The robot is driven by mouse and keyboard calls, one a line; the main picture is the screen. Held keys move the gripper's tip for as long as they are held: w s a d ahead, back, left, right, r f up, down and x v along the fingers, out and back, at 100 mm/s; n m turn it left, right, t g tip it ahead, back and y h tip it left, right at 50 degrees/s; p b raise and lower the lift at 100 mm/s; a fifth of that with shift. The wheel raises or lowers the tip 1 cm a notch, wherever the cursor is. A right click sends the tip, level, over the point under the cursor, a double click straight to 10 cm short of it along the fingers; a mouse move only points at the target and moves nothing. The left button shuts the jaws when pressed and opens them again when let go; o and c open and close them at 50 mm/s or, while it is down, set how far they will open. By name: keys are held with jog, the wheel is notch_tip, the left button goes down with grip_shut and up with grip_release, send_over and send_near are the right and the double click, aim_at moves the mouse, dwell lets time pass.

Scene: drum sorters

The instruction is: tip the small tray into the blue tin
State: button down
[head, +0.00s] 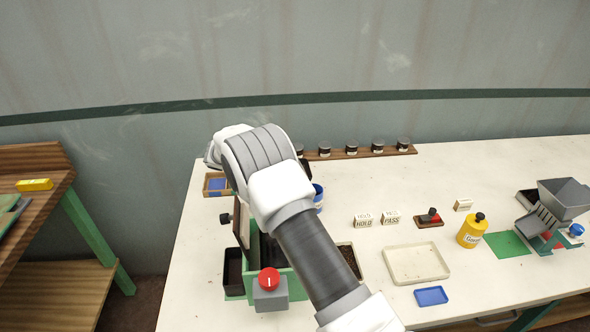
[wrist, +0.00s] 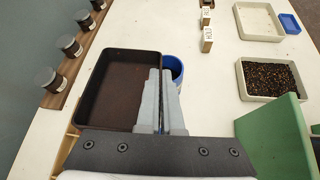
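The small tray (wrist: 112,88), dark and shallow with a black rim, is close under my wrist camera in the wrist view. In the head view the blue tin (head: 318,196) stands just right of my arm, which hides my gripper and most or all of the held tray.
A green sorter with a red button (head: 269,279) stands below my arm. A tray of dark pieces (wrist: 270,77) lies beside it. Several jars (wrist: 70,46) line a back shelf. HOLD and PASS blocks (head: 363,220), a cream tray (head: 416,264) and a yellow bottle (head: 471,232) stand right.

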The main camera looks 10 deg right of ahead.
jog(key=shift+f+n+g+h+b, duration=0.3)
jog(key=shift+f+n+h, duration=0.1)
jog(key=shift+f+h, duration=0.35)
jog(key=shift+h, duration=0.35)
notch_tip(320, 180, up, 5)
jog(key=shift+f+p, duration=0.2)
jog(key=shift+p, duration=0.75)
